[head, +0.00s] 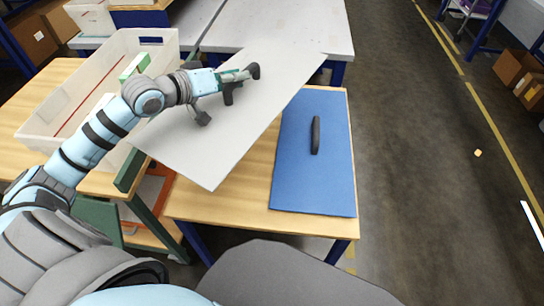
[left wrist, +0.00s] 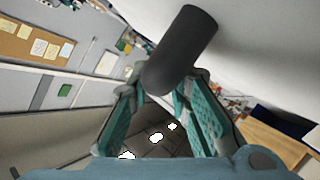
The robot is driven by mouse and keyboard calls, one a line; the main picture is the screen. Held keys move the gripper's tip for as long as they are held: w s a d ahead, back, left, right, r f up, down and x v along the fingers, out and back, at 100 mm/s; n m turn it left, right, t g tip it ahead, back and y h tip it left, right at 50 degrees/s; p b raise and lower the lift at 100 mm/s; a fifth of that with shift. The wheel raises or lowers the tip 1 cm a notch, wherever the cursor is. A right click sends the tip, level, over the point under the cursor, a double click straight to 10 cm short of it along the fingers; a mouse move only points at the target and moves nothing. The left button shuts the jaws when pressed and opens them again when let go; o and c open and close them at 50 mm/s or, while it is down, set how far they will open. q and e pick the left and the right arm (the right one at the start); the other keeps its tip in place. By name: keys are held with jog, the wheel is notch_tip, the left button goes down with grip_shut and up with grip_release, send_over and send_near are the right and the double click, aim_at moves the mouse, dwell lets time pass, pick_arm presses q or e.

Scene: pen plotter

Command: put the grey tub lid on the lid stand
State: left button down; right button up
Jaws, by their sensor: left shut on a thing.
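The grey tub lid (head: 240,125) is a large pale flat panel. In the head view it is held up at a slant between the open tub and the blue lid, hiding part of the wooden tops below. My left gripper (head: 228,92) is shut on the lid's dark bar handle, which also shows between the fingers in the left wrist view (left wrist: 180,50). A low wooden-topped stand (head: 240,205) with blue legs, apparently the lid stand, lies partly under the lid. A blue lid (head: 315,180) with a dark handle lies on its right side. My right gripper is not in view.
A large translucent tub (head: 45,130) stands on a wooden table (head: 25,95) at the left. A grey-topped table (head: 290,25) is behind the stand. The floor aisle (head: 420,170) on the right is mostly clear, with shelving and boxes beyond.

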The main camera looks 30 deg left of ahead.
pick_arm(q)
jog(key=w+a+f+n+y+b, duration=0.1)
jog(key=a, duration=0.1)
jog(key=w+a+f+n+y+b, duration=0.1)
jog(key=w+a+n+y+b, duration=0.1)
jog(key=a, duration=0.1)
jog(key=w+a+f+n+y+b, duration=0.1)
jog(key=a+y, duration=0.1)
jog(key=a, duration=0.1)
jog(key=shift+w+f+t+b, duration=0.3)
jog(key=shift+f+b, duration=0.1)
jog(key=shift+a+f+n+y, duration=0.2)
jog(key=shift+a+n+y, duration=0.1)
jog(key=shift+n+y, duration=0.1)
notch_tip(320, 180, down, 17)
jog(key=b, duration=0.7)
jog(key=shift+r, duration=0.1)
jog(key=shift+f+b, duration=0.45)
jog(key=shift+f, duration=0.75)
jog(key=shift+r, duration=0.15)
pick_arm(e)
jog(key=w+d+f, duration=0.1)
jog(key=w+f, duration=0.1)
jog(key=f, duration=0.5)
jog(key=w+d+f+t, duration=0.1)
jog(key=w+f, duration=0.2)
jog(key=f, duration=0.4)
